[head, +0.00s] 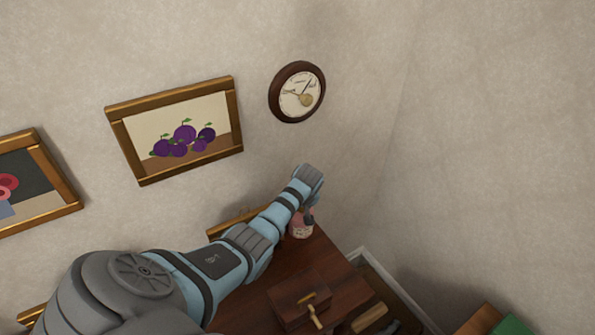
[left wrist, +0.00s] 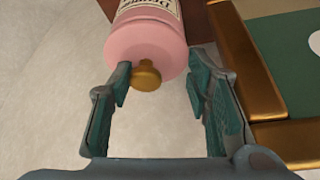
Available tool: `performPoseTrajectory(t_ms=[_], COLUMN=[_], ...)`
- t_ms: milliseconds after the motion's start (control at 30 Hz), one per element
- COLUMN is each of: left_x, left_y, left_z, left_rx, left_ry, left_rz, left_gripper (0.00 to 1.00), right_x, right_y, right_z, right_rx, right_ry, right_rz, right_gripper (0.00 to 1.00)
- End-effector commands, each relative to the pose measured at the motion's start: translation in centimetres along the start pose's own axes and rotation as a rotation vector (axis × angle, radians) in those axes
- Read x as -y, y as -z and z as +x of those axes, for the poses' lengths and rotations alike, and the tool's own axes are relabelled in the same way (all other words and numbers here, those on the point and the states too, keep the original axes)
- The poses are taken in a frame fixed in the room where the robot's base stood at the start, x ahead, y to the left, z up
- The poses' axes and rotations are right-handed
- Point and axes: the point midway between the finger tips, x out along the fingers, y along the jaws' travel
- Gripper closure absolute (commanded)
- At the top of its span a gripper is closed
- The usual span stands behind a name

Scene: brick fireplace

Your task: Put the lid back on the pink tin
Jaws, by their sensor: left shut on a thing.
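The pink tin (head: 301,230) stands at the far end of the dark wooden top, near the wall. In the left wrist view, its cream label (left wrist: 150,8) shows at the top edge. The pink lid (left wrist: 145,45) with a brass knob (left wrist: 147,75) is in line with the tin; I cannot tell whether it is fully seated. My left gripper (head: 309,214) is at the tin's upper end. My right gripper is not in view.
A dark wooden box (head: 300,298) with a brass piece on it stands nearer on the wooden top (head: 322,260). A round clock (head: 297,92) and a gold-framed plum picture (head: 180,130) hang on the wall. A green thing (head: 512,326) is at bottom right.

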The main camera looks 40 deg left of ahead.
Motion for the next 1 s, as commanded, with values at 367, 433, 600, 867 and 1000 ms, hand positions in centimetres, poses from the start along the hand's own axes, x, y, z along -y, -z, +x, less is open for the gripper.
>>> performPoseTrajectory(t_ms=[367, 433, 600, 867, 1000], left_x=[0.0, 0.0, 0.01, 0.02, 0.03], left_y=[0.0, 0.0, 0.0, -0.01, 0.0], left_z=[0.01, 0.01, 0.02, 0.02, 0.02], left_rx=[0.0, 0.0, 0.0, 0.0, 0.0], left_ry=[0.0, 0.0, 0.0, 0.001, 0.001], left_rz=[0.0, 0.0, 0.0, 0.0, 0.0], left_gripper=[0.47, 0.36, 0.32, 0.05, 0.02], right_x=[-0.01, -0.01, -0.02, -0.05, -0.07], right_y=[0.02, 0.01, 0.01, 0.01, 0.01], right_z=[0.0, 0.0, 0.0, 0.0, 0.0], right_rx=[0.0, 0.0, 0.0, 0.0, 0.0], right_ry=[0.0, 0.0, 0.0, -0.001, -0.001], right_rz=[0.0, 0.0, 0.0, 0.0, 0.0], right_gripper=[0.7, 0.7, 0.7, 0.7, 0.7])
